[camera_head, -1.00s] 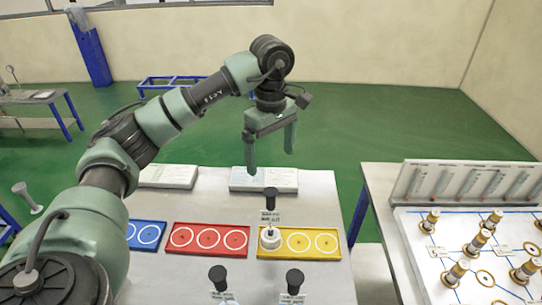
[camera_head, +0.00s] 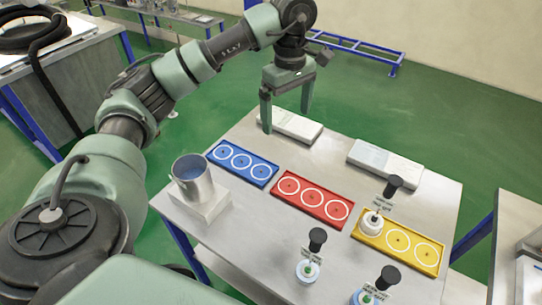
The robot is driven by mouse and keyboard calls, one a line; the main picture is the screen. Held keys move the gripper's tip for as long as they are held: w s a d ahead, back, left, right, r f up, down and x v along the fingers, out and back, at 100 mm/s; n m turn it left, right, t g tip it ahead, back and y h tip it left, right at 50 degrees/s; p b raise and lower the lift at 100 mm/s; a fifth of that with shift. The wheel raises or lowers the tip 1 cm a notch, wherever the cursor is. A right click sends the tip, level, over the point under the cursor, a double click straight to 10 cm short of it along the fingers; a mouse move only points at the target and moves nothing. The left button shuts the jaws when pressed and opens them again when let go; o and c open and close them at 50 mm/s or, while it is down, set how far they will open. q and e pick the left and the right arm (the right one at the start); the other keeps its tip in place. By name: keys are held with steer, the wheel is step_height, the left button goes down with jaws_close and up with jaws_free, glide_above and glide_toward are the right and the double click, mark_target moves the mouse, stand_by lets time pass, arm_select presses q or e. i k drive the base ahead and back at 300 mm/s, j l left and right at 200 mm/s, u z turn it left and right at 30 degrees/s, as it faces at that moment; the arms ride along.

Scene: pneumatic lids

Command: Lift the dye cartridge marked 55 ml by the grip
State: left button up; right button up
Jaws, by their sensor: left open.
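Three dye cartridges with black grips and small labels show. One cartridge (camera_head: 371,226) stands on the left circle of the yellow tray (camera_head: 363,238), its black grip (camera_head: 393,185) rising up and to the right. A second cartridge (camera_head: 308,270) with a black grip (camera_head: 317,237) stands on the bare table in front. A third cartridge (camera_head: 366,297) with a black grip (camera_head: 389,275) is cut by the bottom edge. The label print is too small to read, so I cannot tell which is 55 ml. My left gripper (camera_head: 286,119) is open and empty above the table's far side, apart from all cartridges.
A blue tray (camera_head: 216,157) and a red tray (camera_head: 306,217) have empty circles. A metal cup (camera_head: 192,178) stands on a white block (camera_head: 204,205) at the left. Two pale flat blocks (camera_head: 290,127) (camera_head: 384,163) lie at the back. Another table (camera_head: 508,235) is at the right.

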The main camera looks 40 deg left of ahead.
mark_target(307, 271)
steer(key=u, duration=0.65)
steer(key=l+u, duration=0.1)
steer(key=l, duration=0.3)
steer(key=k+l+u, duration=0.1)
steer(key=l, duration=0.3)
steer(key=k+l+u, duration=0.1)
steer(key=l, duration=0.3)
steer(key=k+l+u, duration=0.1)
steer(key=l, duration=0.3)
steer(key=k+l+u, duration=0.1)
steer(key=l, duration=0.3)
